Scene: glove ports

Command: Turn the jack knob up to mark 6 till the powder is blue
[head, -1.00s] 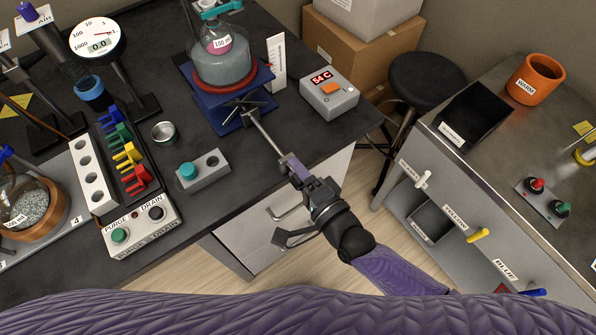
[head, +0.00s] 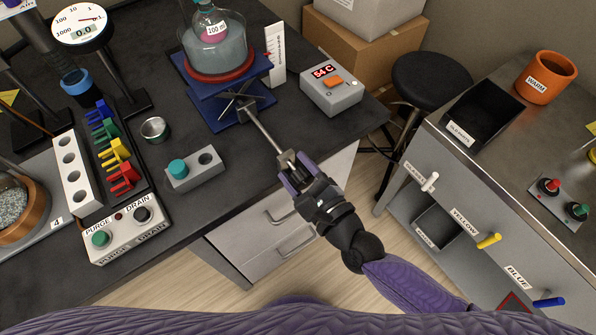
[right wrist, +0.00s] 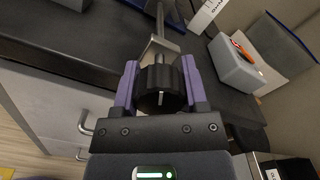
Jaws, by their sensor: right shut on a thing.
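A flask (head: 213,28) marked 100 ml sits in the bath with pink contents; I cannot tell whether these are powder. A white upright scale card (head: 275,54) stands beside the jack; its marks are too small to read. A rod runs from the jack to a black ribbed knob (right wrist: 160,90) with a white line. My right gripper (head: 289,171) is shut on this knob, fingers on either side. My left gripper is out of view.
A grey heater box (head: 331,91) reading 54 C stands right of the jack. Drawers with handles (head: 292,240) lie below the bench edge, and a black stool (head: 428,80) stands behind right.

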